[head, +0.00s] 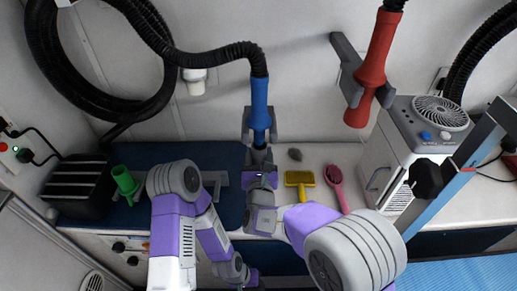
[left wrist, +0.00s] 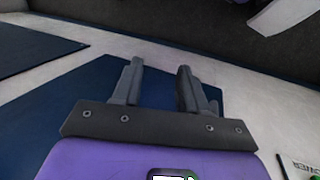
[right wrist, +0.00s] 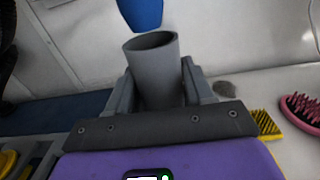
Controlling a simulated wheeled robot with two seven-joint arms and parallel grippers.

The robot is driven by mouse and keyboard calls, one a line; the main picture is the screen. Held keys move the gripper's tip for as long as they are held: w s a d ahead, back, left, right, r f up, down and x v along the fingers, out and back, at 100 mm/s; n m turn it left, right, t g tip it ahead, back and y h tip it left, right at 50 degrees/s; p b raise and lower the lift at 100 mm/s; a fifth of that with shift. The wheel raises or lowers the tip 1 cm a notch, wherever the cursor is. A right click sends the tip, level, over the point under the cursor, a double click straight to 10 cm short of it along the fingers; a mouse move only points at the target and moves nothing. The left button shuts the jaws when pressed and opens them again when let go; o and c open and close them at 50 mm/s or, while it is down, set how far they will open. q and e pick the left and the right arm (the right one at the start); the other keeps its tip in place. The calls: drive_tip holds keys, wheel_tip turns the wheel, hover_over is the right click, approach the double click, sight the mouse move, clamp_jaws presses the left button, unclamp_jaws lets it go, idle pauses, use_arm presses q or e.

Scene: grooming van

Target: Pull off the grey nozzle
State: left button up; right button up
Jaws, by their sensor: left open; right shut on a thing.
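The grey nozzle (right wrist: 152,75) is an open tube standing upright between the jaws of my right gripper (right wrist: 155,85) in the right wrist view. The blue hose handle (right wrist: 140,12) is just above it, with a visible gap between the two. In the head view the blue handle (head: 259,100) hangs from a black hose in a grey wall bracket, and my right gripper (head: 259,158) is directly below it. The nozzle is hard to make out there. My left gripper (left wrist: 157,75) is open and empty, low in the head view, with blue surface beyond its fingers.
A dark blue mat (head: 200,151) covers the counter's left part. A green nozzle (head: 125,181) and black slotted box (head: 75,185) stand left. A yellow brush (head: 299,178), pink brush (head: 335,178) and fan-topped machine (head: 430,120) are right. A red handle (head: 375,70) hangs above.

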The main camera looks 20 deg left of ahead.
drive_tip(key=shift+f, duration=0.35)
drive_tip(key=shift+s, duration=0.1)
drive_tip(key=v, duration=0.9)
idle(0.6)
